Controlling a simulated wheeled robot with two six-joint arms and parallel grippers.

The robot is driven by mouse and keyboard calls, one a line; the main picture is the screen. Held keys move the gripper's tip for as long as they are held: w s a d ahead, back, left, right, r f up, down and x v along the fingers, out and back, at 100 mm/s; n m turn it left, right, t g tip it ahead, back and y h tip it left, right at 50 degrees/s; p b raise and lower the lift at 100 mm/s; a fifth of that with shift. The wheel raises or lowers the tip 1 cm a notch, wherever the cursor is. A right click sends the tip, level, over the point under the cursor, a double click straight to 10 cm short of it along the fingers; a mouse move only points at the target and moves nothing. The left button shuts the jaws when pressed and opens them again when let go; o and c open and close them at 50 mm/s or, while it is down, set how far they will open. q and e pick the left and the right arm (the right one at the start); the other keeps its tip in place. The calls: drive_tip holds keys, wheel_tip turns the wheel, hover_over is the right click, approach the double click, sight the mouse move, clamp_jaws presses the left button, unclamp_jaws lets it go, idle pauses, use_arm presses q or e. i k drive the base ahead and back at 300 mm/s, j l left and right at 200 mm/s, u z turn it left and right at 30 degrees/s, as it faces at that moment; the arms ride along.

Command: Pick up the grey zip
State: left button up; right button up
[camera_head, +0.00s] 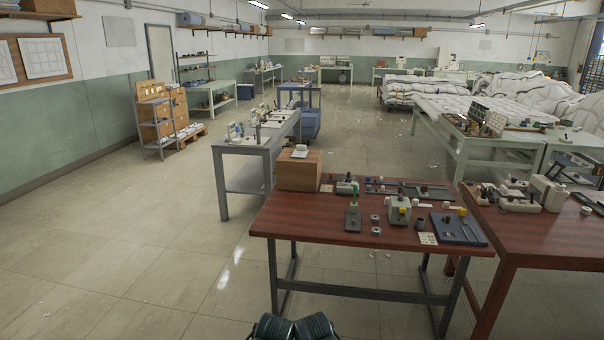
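I cannot make out a grey zip in this view; the small items on the tables are too small to tell apart. The nearest table, a reddish-brown work table (300,222), stands in front of me with several small tools and parts on it. Neither of my grippers is in view. Only two dark rounded parts, which look like mine, show at the bottom edge.
A second reddish-brown table (545,243) adjoins on the right. A grey bench (240,147) stands behind, next to a cardboard box (299,172). White duvet heaps (500,90) lie at the back right. A shelf unit (158,125) stands left. The left floor is clear.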

sight(368, 190)
drive_tip(key=i+z, duration=0.1)
drive_tip(key=i, duration=1.25)
drive_tip(key=i+j+z, duration=0.15)
drive_tip(key=i, duration=1.15)
drive_tip(key=i+j+z, duration=0.15)
drive_tip(key=i, duration=0.5)
